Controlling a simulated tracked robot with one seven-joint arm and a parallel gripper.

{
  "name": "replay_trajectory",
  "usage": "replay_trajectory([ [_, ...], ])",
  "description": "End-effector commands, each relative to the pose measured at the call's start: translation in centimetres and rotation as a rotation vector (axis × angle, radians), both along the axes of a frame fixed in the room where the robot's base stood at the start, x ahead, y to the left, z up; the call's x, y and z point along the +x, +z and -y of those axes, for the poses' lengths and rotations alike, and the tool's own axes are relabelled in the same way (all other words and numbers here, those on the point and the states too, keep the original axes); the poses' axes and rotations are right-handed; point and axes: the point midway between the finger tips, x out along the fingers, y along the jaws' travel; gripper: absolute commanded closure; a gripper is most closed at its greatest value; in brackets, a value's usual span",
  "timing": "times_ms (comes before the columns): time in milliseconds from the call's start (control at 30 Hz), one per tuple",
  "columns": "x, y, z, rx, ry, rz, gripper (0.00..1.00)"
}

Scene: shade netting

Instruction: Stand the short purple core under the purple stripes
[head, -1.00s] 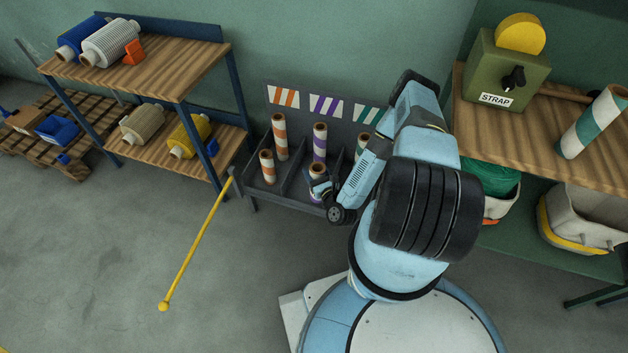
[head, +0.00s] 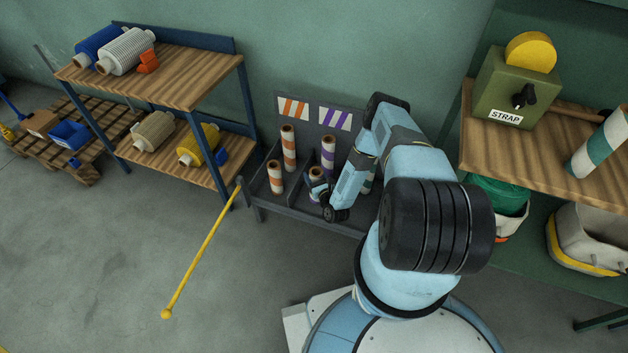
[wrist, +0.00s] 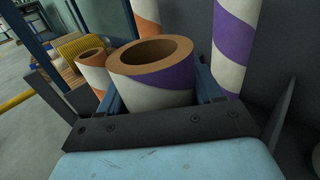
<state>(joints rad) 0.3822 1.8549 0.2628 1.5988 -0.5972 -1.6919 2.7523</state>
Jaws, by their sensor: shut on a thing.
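The short purple core (wrist: 155,92) is a white tube with a purple stripe and an open brown top. My gripper (head: 319,188) is shut on it, with blue fingers on both sides in the wrist view. In the head view the core (head: 316,173) is upright in the rack's middle bay, in front of and slightly left of the tall purple core (head: 328,152). The purple-striped panel (head: 335,118) is on the rack's back above this bay. The core's base is hidden, so I cannot tell whether it touches the rack floor.
The left bay holds a tall orange core (head: 289,150) and a short orange core (head: 275,178) under the orange-striped panel (head: 293,107). My arm hides much of the right bay. A yellow pole (head: 203,254) leans from the rack's left corner. Shelves (head: 150,78) stand further left.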

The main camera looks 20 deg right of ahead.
Motion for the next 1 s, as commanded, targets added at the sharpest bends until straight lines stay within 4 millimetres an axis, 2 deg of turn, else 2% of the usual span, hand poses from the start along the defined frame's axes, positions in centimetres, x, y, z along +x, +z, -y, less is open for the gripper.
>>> replay_trajectory([
  [200,1.1,-1.6,-0.1,-0.001,0.001,0.002,0.93],
  [400,1.0,-3.9,-0.1,0.0,0.001,0.001,0.93],
  [800,1.0,-4.3,-0.1,0.001,0.0,0.001,0.93],
  [833,1.0,-4.3,-0.1,0.0,0.001,0.001,0.32],
  [1000,1.0,-4.3,-0.1,0.0,0.001,0.001,0.16],
])
